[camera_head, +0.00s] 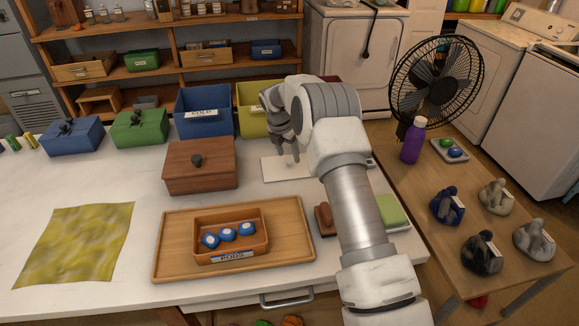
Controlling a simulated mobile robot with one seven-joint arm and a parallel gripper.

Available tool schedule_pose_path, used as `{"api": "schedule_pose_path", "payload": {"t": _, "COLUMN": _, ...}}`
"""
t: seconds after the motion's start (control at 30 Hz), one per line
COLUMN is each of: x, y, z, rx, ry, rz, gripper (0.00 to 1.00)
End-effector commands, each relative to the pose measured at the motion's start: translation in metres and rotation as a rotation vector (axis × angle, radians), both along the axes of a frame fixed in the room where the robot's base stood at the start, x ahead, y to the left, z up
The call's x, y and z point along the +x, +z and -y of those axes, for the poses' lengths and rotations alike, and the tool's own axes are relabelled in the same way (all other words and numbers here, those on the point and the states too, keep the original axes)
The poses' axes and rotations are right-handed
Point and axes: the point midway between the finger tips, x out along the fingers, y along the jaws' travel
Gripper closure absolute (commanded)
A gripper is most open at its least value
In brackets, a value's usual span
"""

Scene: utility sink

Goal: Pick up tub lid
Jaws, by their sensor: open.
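A brown wooden box-like piece (183,178) with a dark round knob (197,160) on its flat top sits on the white worktop. I cannot tell whether its top is a separate lid. In front of it, an open orange-brown tub (260,246) labelled PODS holds several blue-and-white pods (228,235) on a wooden tray (170,260). My gripper (288,160) is open, pointing down to the right of the brown piece, over a pale flat slab (272,170). It looks empty. My arm hides part of the slab's right side.
A blue bin (205,120) marked COLD and a yellow bin (249,115) stand behind. Blue (72,138) and green (140,130) knobbed boxes stand at the back left. A yellow cloth (75,245) lies front left. A fan (436,85) and purple bottle (413,142) are right.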

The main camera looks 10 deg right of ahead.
Motion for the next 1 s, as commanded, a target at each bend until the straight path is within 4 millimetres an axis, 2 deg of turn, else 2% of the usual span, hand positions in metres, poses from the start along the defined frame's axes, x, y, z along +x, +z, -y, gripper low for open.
{"api": "schedule_pose_path", "payload": {"t": 0.1, "x": 0.004, "y": -0.017, "z": 0.001, "rx": 0.001, "ry": 0.0, "rz": -0.001, "gripper": 0.35}}
{"api": "schedule_pose_path", "payload": {"t": 0.2, "x": 0.006, "y": -0.025, "z": 0.003, "rx": 0.001, "ry": 0.0, "rz": 0.0, "gripper": 0.35}}
{"api": "schedule_pose_path", "payload": {"t": 0.47, "x": 0.007, "y": -0.027, "z": 0.004, "rx": 0.001, "ry": 0.0, "rz": 0.001, "gripper": 0.35}}
{"api": "schedule_pose_path", "payload": {"t": 0.57, "x": 0.007, "y": -0.027, "z": 0.004, "rx": 0.001, "ry": 0.0, "rz": 0.001, "gripper": 0.49}}
{"api": "schedule_pose_path", "payload": {"t": 0.83, "x": 0.007, "y": -0.027, "z": 0.004, "rx": 0.001, "ry": 0.0, "rz": 0.001, "gripper": 0.98}}
{"api": "schedule_pose_path", "payload": {"t": 1.0, "x": 0.007, "y": -0.027, "z": 0.004, "rx": 0.0, "ry": 0.0, "rz": 0.001, "gripper": 1.0}}
